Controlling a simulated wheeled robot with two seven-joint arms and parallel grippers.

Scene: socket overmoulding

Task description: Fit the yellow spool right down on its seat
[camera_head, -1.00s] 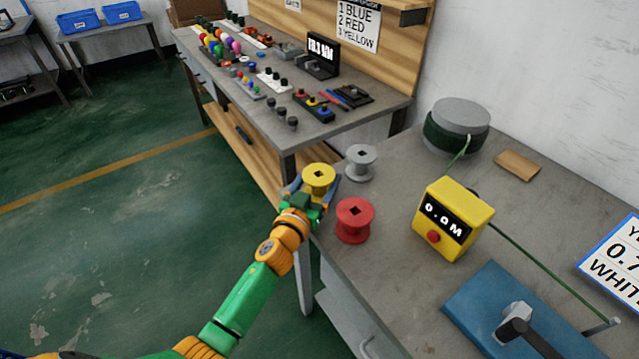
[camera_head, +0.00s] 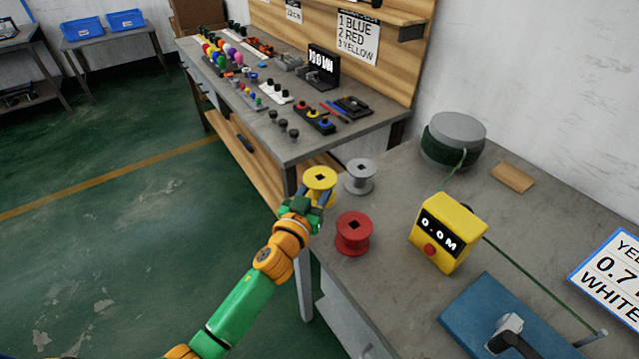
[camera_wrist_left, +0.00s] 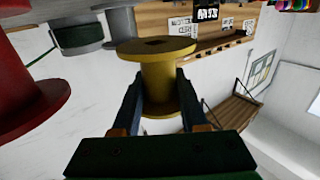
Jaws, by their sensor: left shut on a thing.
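The yellow spool (camera_head: 320,180) is upright in my left gripper (camera_head: 318,194), at the left edge of the grey bench. In the left wrist view the two fingers stand on either side of the yellow spool (camera_wrist_left: 158,78), gripping its core between the flanges. Whether its lower flange touches the bench is not clear. I cannot make out the seat; it may be hidden beneath the spool or hand. My right gripper is not in view.
A red spool (camera_head: 354,234) and a grey spool (camera_head: 360,176) stand close by on the bench (camera_head: 400,200). A yellow meter box (camera_head: 447,232) reads 0.0M. A green wire coil (camera_head: 453,140), a wooden block (camera_head: 513,177) and a blue plate (camera_head: 490,318) lie farther right.

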